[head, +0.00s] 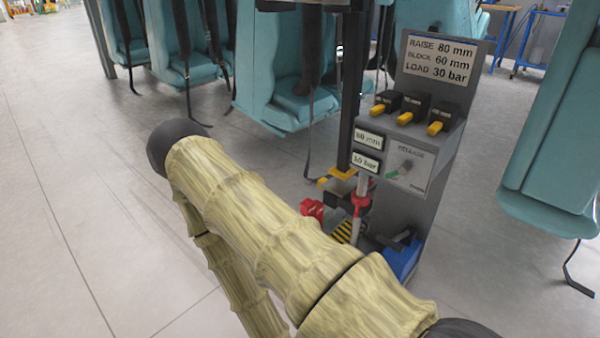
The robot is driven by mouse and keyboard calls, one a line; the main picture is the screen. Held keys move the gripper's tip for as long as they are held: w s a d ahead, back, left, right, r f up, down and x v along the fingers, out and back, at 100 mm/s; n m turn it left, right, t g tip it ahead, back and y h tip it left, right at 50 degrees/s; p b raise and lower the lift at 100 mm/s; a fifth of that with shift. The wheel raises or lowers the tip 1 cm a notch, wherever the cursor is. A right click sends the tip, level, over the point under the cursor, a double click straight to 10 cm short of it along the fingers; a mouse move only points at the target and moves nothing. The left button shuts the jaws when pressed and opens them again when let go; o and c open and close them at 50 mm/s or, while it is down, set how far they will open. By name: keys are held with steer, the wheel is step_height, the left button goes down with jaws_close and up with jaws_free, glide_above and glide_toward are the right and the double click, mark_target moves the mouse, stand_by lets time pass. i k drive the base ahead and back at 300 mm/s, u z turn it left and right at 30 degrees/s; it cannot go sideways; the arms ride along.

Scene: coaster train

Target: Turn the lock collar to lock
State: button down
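A red collar-like part (362,204) sits around an upright pale rod (359,226) in front of the grey control stand; it looks like the lock collar. Its turn position is too small to read. A second red part (312,208) shows to its left, partly covered by my arm. My arm crosses the foreground and hides the lower left of this assembly. My gripper is not visible, so its distance from the collar cannot be told.
The grey stand (436,130) has a sign (438,58), yellow-handled blocks and small readouts. A blue part (402,261) with black pieces is at its base. Teal seats with hanging straps (292,75) are behind, another (553,150) at right. Floor at left is clear.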

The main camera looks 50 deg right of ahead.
mark_target(358, 201)
steer(key=u, duration=0.05)
steer(key=i, duration=0.55)
steer(key=z, duration=0.85)
steer(key=i, duration=0.45)
steer(key=z, duration=0.5)
